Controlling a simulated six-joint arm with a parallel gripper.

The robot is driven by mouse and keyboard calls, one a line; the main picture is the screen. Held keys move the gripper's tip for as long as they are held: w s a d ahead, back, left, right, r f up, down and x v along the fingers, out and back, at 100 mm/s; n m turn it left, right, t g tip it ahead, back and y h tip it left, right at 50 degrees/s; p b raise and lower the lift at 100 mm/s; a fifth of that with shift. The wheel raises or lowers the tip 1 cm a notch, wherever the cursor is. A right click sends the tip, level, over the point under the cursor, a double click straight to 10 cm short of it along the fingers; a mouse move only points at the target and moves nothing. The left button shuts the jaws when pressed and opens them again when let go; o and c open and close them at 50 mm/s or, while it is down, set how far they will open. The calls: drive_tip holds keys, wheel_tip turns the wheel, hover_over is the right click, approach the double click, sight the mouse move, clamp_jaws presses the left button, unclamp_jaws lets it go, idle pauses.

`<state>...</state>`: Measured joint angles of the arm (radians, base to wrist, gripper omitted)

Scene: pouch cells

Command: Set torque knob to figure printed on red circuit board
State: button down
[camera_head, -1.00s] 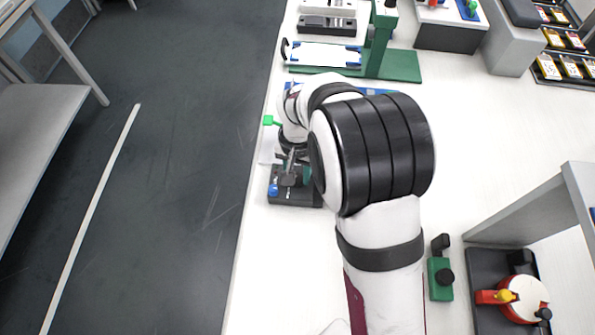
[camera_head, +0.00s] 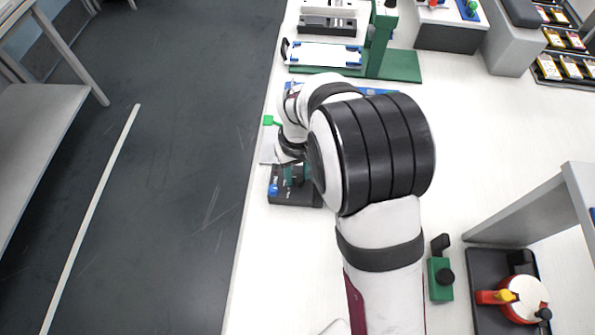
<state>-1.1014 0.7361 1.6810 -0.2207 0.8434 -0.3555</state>
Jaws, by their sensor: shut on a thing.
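My arm reaches up the bench and bends left, with its wrist (camera_head: 291,135) over a small black unit (camera_head: 296,199). The fingers of my gripper are hidden behind my arm and wrist. The black unit has a blue round part (camera_head: 273,189) at its left front and a dark green upright part (camera_head: 290,175) on top. My arm hides its right side. I cannot tell whether the torque knob is on this unit. No red circuit board can be made out, and no printed figure can be read.
A green press-like stand (camera_head: 400,66) is at the back. A green block with black knobs (camera_head: 440,279) and a black tray (camera_head: 484,318) with a red-and-white round device (camera_head: 523,298) are at right front. A grey shelf (camera_head: 530,208) stands at right. The bench's left edge is close to the black unit.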

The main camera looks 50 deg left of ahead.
sight(298, 177)
idle(0.5)
drive_tip(key=c, duration=0.5)
unclamp_jaws()
drive_tip(key=shift+r, duration=0.1)
wheel_tip(298, 177, up, 16)
drive_tip(key=shift+f, duration=0.15)
